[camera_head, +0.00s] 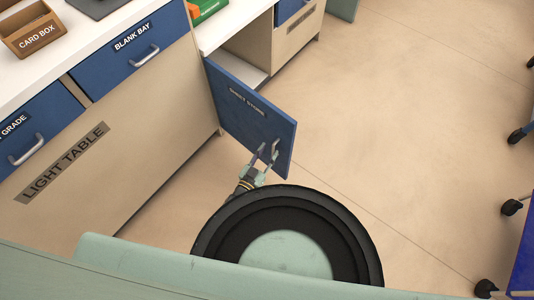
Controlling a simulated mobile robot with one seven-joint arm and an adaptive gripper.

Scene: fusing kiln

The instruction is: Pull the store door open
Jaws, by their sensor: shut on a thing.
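The blue store door (243,108) carries a label that I read as "SHEET STORE". It stands swung out from the cabinet front, hinged at its left side. Behind it the open compartment (247,58) shows in part. A metal handle (277,146) sits near the door's free edge. My gripper (268,155) is at the handle and shut on it. The lower part of my arm is hidden behind my own round dark body part.
The "LIGHT TABLE" cabinet (100,150) with blue drawers, one marked "BLANK BAY" (125,50), stands at left. A "CARD BOX" (36,32) rests on its white top. Open floor (400,120) lies right of the door. Dark casters (512,207) stand at the far right.

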